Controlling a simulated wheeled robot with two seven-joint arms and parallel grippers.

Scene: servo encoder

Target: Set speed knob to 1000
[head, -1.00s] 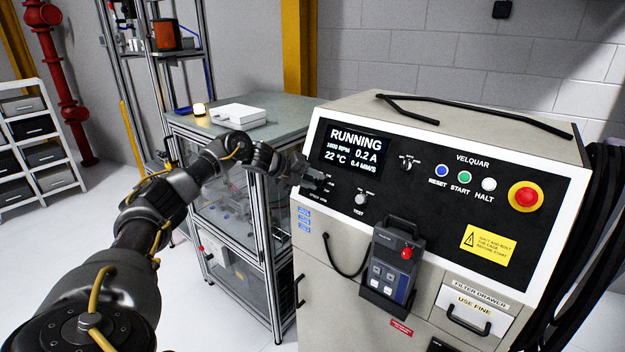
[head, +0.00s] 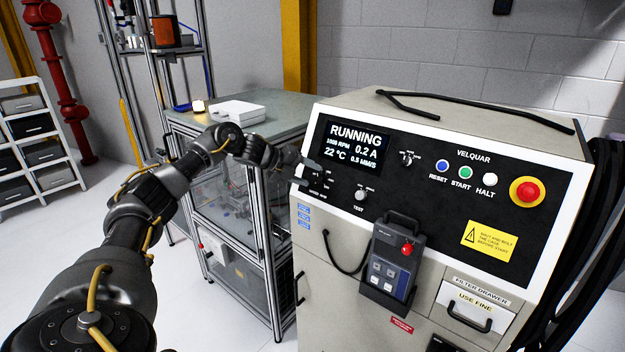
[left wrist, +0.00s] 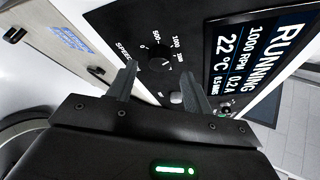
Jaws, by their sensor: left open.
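The black speed knob (left wrist: 159,63) sits on the dark panel, with a scale reading 0, 500, 1000 and a further mark around it. Its pointer seems to face the 1000 side, but it is small. The display (left wrist: 243,62) reads RUNNING, 1000 RPM, 0.2 A and 22 °C in the left wrist view; it also shows in the head view (head: 353,145). My left gripper (left wrist: 160,88) is open, its fingers apart with nothing between them, just back from the knob. In the head view my left gripper (head: 308,170) is by the panel's left edge. My right gripper is not in view.
A pendant (head: 391,268) hangs below on the cabinet.

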